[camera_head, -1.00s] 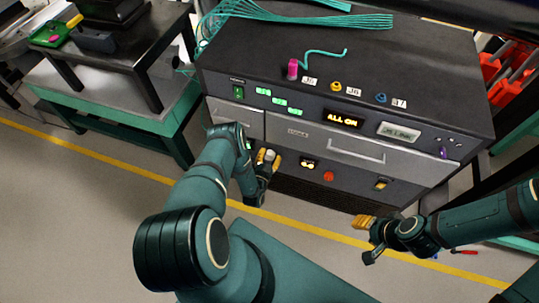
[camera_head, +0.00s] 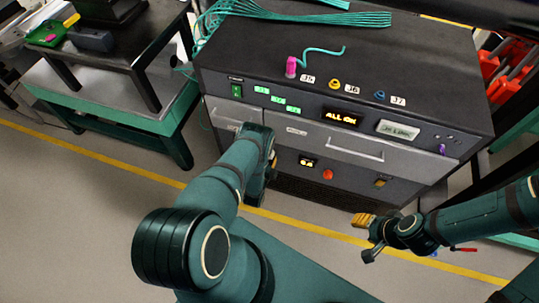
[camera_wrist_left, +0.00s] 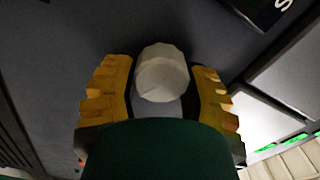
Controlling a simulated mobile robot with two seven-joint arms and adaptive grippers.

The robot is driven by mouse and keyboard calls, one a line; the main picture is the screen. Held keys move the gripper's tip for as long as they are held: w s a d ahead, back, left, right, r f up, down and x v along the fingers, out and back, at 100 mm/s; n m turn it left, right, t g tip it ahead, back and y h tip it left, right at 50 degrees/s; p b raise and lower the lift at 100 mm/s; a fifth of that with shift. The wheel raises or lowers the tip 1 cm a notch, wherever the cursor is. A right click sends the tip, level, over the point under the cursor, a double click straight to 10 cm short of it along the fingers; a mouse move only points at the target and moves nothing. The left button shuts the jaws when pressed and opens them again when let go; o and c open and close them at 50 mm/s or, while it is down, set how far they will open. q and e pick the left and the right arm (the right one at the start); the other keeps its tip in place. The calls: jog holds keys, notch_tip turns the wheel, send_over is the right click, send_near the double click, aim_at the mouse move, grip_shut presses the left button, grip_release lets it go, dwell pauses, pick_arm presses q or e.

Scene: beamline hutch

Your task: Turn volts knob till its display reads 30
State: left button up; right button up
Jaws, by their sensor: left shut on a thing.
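A pale grey faceted knob (camera_wrist_left: 162,76) sits between the yellow fingers of my left gripper (camera_wrist_left: 160,92) in the left wrist view. The gripper is shut on it, against a dark panel. In the head view my left gripper (camera_head: 272,166) is at the lower left of the cabinet front, and my forearm hides the knob and most of the fingers. A small amber display (camera_head: 307,161) is lit just right of it; its digits are too small to read surely. My right gripper (camera_head: 366,222) is low, in front of the cabinet and away from it; its finger opening is unclear.
The cabinet (camera_head: 420,72) has silver drawers, green displays (camera_head: 278,99), a larger amber display (camera_head: 342,118) and a red button (camera_head: 328,174). A pink plug (camera_head: 291,67) stands on its top. A dark table (camera_head: 140,50) is at left.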

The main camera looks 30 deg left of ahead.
pick_arm(q)
jog(key=shift+w+m, duration=0.1)
jog(key=shift+m, duration=0.8)
jog(key=o, duration=1.2)
